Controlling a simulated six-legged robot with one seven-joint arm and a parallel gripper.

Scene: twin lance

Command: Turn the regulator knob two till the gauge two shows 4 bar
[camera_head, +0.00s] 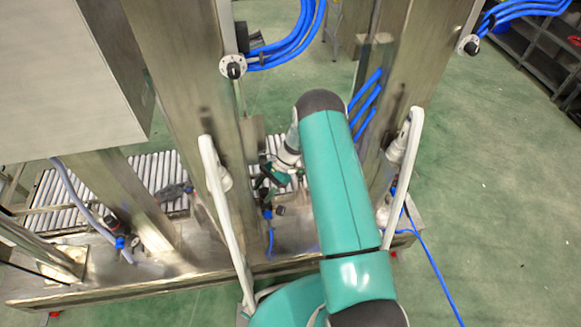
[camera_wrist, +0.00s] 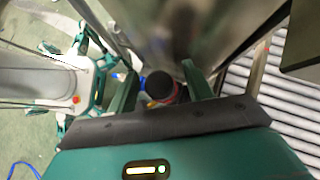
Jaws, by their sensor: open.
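My gripper (camera_head: 268,184) is low between the two steel posts in the head view, at a regulator with blue fittings (camera_head: 268,213). In the wrist view my gripper (camera_wrist: 160,82) is open, with one green finger on each side of a dark round knob (camera_wrist: 160,84) with a red part below it. I cannot tell whether the fingers touch the knob. I take this to be regulator knob two, but no label is readable. A small dark round part (camera_head: 280,210) beside the regulator may be gauge two; its face and reading cannot be made out.
Steel posts (camera_head: 185,110) and (camera_head: 405,90) stand close on both sides of my arm. Another regulator (camera_head: 112,228) is at the left. A roller conveyor (camera_head: 150,175) lies behind. Blue hoses (camera_head: 290,45) hang above, and a blue hose (camera_head: 435,270) trails on the green floor at right.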

